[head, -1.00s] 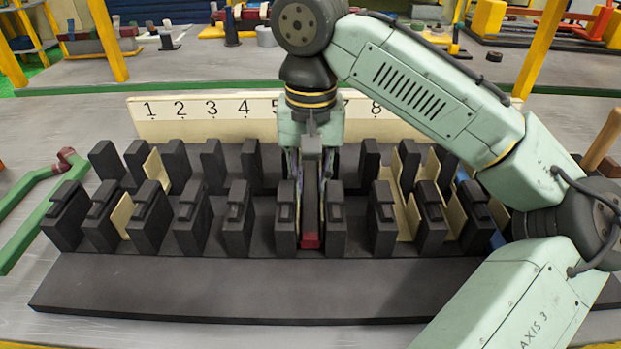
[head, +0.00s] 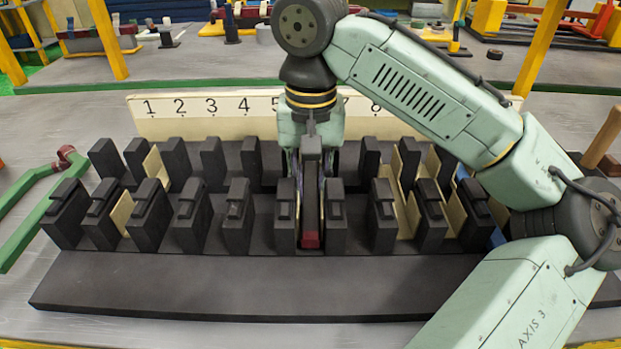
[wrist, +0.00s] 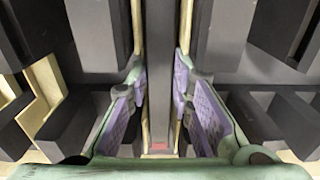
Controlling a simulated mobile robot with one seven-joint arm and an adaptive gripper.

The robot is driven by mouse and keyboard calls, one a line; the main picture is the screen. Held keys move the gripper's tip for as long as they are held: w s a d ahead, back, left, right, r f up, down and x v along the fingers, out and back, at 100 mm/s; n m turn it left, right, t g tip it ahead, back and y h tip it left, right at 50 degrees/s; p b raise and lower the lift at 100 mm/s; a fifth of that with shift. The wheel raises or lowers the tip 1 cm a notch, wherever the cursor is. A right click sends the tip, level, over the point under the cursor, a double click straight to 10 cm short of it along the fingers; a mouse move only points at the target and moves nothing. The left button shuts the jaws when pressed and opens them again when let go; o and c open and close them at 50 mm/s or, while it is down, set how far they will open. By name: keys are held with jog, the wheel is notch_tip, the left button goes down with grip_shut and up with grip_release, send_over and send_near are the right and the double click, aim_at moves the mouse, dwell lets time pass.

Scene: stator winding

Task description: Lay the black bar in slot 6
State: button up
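The black bar (head: 311,190), with a red near end (head: 310,239), runs front to back between the posts of slot 6. The label for 6 is hidden behind my gripper. In the wrist view the bar (wrist: 160,80) is a long dark strip down the middle, its red end at the bottom. My gripper (wrist: 160,65) points down over the bar, with one purple-padded finger on each side. Narrow gaps show between the fingers and the bar, so it looks open around it. In the head view my gripper (head: 311,165) hides part of the bar. Whether the bar touches the slot floor is unclear.
The dark slotted block (head: 180,285) has two rows of posts and a numbered white board (head: 200,125) behind. Cream liners stand in some slots, such as this one (head: 405,205). A green rail (head: 30,225) lies at left. Neighbouring posts closely flank my gripper.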

aim_at(310, 189)
jog(key=o, duration=0.5)
jog(key=shift+r+p, duration=0.3)
dwell(0.4)
jog(key=shift+r+p, duration=0.3)
jog(key=shift+p, duration=0.1)
jog(key=shift+r+p, duration=0.3)
jog(key=shift+p, duration=0.05)
notch_tip(310, 189, up, 7)
jog(key=p, duration=0.8)
jog(key=shift+r, duration=0.2)
